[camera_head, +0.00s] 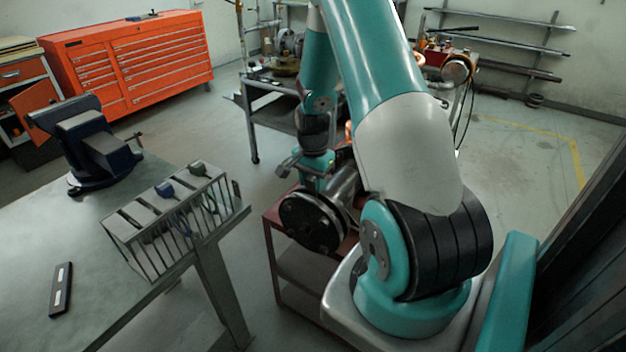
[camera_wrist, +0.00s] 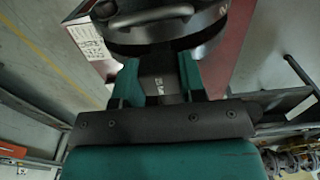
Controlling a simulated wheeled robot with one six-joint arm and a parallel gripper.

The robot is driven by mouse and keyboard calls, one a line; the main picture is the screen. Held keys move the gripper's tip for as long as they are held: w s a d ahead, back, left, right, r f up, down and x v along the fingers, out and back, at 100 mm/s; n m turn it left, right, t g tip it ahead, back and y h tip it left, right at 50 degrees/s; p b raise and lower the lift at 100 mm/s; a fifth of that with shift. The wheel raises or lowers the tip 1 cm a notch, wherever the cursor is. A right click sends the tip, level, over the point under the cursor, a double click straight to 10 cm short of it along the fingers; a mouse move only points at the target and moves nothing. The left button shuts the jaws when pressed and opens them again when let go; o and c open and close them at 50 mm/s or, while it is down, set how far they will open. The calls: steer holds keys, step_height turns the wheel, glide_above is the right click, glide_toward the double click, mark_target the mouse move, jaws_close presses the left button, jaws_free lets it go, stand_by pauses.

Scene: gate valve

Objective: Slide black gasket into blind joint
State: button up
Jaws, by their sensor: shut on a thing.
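My gripper (camera_wrist: 159,78) is shut on the dark, labelled tab of the black gasket (camera_wrist: 160,90), between its two teal fingers in the wrist view. The tab points up the picture to the blind joint (camera_wrist: 160,18), a round metal flanged body. Its far end meets the joint's dark underside, and I cannot tell how far the gasket sits inside. In the head view my gripper (camera_head: 312,166) is just above the joint, whose dark round bolted flange (camera_head: 312,222) faces the camera. The gasket cannot be made out there.
The joint is over a red cart (camera_head: 275,222). A slotted rack (camera_head: 150,245) with blue and green tabbed pieces stands on the bench (camera_head: 115,300) at left. A vise (camera_head: 85,145) and a black bar (camera_head: 61,290) are also there. An orange tool chest (camera_head: 130,65) stands behind.

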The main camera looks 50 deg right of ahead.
steer(key=shift+f+b, duration=0.75)
steer(key=shift+f, duration=0.35)
steer(key=o, duration=1.2)
step_height(320, 180, up, 18)
steer(key=shift+f+b, duration=0.25)
steer(key=shift+b, duration=0.5)
